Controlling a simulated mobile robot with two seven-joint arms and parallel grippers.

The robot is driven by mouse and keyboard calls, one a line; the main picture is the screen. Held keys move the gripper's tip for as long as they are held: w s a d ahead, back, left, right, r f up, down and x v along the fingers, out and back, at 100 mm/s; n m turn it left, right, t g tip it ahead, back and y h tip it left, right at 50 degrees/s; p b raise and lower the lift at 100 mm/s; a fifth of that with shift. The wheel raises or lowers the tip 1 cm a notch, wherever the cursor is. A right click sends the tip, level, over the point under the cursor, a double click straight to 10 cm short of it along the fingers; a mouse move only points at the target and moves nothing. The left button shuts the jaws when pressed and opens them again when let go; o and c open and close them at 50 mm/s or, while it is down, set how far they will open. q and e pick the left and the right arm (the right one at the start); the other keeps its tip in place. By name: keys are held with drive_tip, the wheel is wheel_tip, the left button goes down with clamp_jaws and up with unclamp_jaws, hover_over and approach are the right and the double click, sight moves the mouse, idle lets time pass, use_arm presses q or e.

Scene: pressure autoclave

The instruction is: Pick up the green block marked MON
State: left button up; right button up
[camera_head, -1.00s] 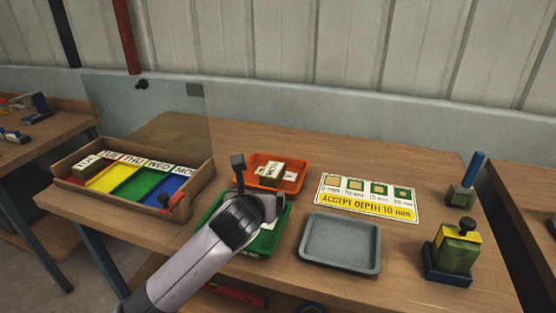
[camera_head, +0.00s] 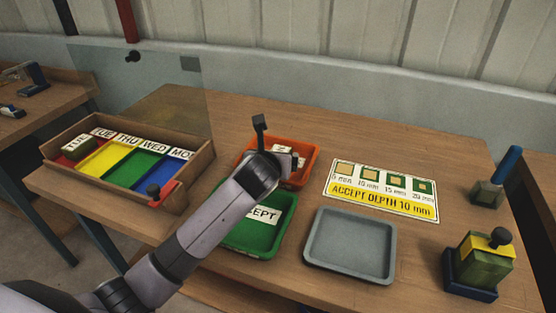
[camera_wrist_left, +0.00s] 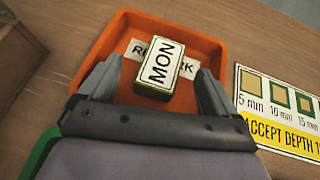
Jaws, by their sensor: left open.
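The block marked MON (camera_wrist_left: 158,72) sits in the orange tray (camera_wrist_left: 200,40), over a white label that it partly covers. Its white top carries the black letters MON, and its side looks dark green. My left gripper (camera_wrist_left: 156,85) is open above the orange tray, with one finger on each side of the block and visible gaps between. In the head view my left arm and gripper (camera_head: 262,150) hide most of the block. The orange tray (camera_head: 313,158) shows there behind the gripper. My right gripper is not in view.
A green ACCEPT tray (camera_head: 238,240) lies in front of the orange one, partly under my arm. A grey tray (camera_head: 350,272), a depth sign (camera_head: 385,205) and a yellow-green stamp-like device (camera_head: 480,262) stand to the right. A day-sorting box (camera_head: 170,200) is at left.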

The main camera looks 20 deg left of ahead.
use_arm(q)
drive_tip(key=shift+x, duration=1.55)
drive_tip(key=shift+d, duration=0.1)
drive_tip(key=c, duration=1.2)
drive_tip(key=shift+c, duration=0.2)
